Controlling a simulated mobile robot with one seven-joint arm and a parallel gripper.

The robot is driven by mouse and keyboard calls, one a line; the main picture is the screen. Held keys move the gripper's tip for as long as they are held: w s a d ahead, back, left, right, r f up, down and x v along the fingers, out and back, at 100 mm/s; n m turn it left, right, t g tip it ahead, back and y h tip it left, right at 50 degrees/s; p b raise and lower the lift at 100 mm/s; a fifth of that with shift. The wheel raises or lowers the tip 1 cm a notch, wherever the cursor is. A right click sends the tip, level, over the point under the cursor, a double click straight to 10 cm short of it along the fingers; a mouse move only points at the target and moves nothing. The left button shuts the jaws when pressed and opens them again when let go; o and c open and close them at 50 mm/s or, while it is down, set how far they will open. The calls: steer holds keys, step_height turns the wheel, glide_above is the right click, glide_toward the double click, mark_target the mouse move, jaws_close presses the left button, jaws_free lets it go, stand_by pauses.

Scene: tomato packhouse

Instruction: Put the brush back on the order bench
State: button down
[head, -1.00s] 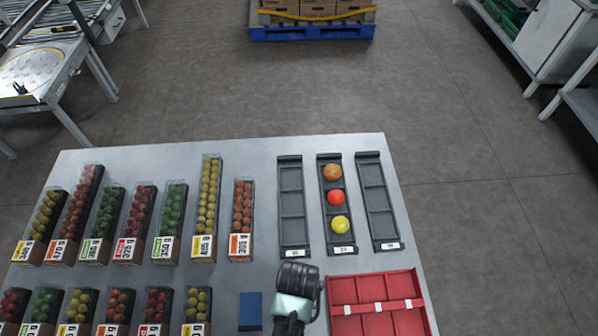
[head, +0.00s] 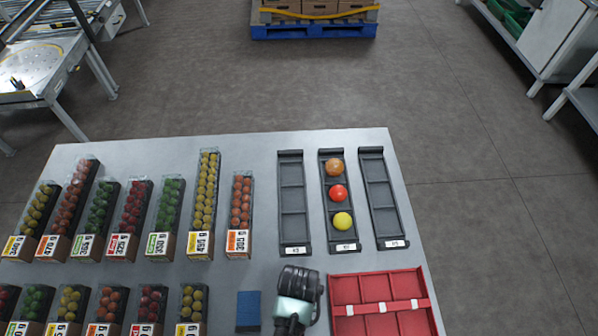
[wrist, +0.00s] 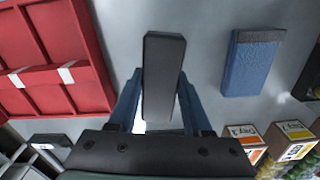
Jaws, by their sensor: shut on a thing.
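My gripper (wrist: 160,88) has its two blue fingers closed on the sides of a dark grey, bar-shaped thing, which I take to be the brush (wrist: 163,62). Its bristles do not show. In the head view my wrist hides the fingers and the brush, above the near part of the order bench (head: 275,265). In the wrist view the brush hangs over bare grey bench top (wrist: 205,40), between a red tray and a blue pad. I cannot tell whether it touches the bench.
The red divided tray (head: 345,293) is right of my wrist; the blue pad (head: 248,312) is left. Three dark trays (head: 293,247) stand behind, the middle one holding three tomatoes. Packed tomato punnets (head: 239,243) fill the left. A blue pallet (head: 313,32) stands on the floor beyond.

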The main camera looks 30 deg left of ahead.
steer(key=shift+f, duration=0.4)
steer(key=shift+c, duration=1.3)
jaws_free()
steer(key=c, duration=0.3)
step_height(320, 180, up, 7)
steer(key=p, duration=0.7)
